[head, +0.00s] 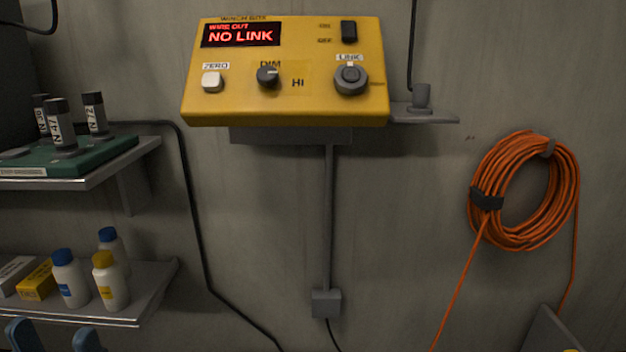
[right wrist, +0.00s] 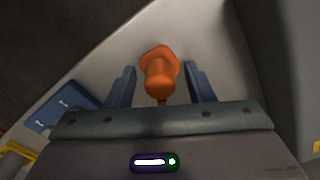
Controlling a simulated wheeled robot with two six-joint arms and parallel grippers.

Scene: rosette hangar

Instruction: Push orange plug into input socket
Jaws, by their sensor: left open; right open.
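The orange plug (right wrist: 159,78) stands between the two blue fingers of my right gripper (right wrist: 160,68) in the right wrist view. The gripper is open, with a gap on each side of the plug. In the head view my right gripper and the plug do not show. No label reading input shows; a round grey fitting (head: 350,79) marked LINK sits on the right of the yellow box (head: 325,105), whose display (head: 241,35) reads WIRE OUT, NO LINK. My left gripper (head: 54,338) is open at the bottom left edge of the head view, below the lower shelf.
A coiled orange cable (head: 483,165) hangs on the wall at right, one strand running down out of view. Shelves at left hold dark-capped vials (head: 61,128) on a green rack (head: 80,155) and several bottles (head: 111,285). The wall below the box carries a conduit (head: 328,220).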

